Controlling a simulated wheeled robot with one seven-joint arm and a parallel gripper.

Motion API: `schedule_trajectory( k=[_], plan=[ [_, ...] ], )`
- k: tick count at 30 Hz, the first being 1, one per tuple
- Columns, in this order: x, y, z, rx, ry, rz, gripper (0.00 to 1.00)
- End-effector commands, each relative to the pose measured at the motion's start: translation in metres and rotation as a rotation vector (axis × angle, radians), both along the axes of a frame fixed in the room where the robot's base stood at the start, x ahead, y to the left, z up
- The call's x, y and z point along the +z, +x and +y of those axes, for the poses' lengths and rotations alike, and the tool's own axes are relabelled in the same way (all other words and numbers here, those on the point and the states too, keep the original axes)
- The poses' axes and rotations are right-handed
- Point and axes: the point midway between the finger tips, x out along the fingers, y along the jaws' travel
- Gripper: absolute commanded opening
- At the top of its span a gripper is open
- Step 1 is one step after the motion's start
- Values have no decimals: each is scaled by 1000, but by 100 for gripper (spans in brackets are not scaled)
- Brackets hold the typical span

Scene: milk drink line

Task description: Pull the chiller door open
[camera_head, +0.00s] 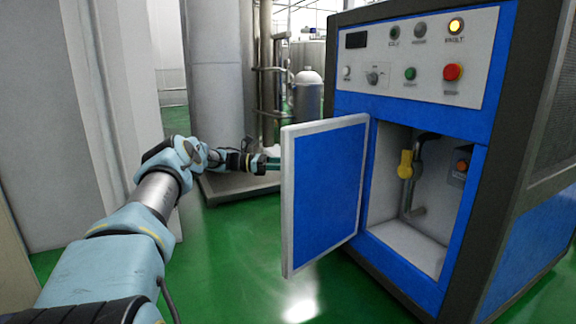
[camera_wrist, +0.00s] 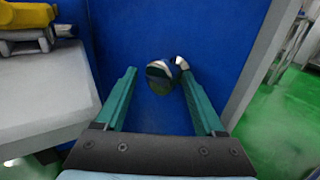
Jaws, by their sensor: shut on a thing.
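The chiller is a blue cabinet with dark edges. Its door (camera_head: 325,190), a blue panel with a pale grey rim, stands swung well out to the left of the opening. My gripper (camera_head: 270,163) reaches to the far side of the door, and the door edge hides its fingertips in the head view. In the wrist view, the green fingers of my gripper (camera_wrist: 160,88) are on either side of a shiny metal handle (camera_wrist: 160,76) against the blue door face (camera_wrist: 215,35). It is shut on this handle.
Inside the open compartment are a yellow valve handle (camera_head: 405,163) and a grey pipe. A control panel (camera_head: 415,60) with buttons and a lit yellow lamp sits above. A large grey tank (camera_head: 215,80) stands behind my arm. Green floor (camera_head: 230,250) is clear before the door.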

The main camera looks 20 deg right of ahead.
Motion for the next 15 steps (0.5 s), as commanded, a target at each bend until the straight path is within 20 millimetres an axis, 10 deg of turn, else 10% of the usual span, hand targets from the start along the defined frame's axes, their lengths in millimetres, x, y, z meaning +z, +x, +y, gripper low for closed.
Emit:
schedule_trajectory(
  k=[5,6,15],
  plan=[
    [7,0,-18,13,-14,-2,0],
    [7,0,-18,14,-15,-2,74],
    [7,1,-15,14,-14,-1,86]
  ],
)
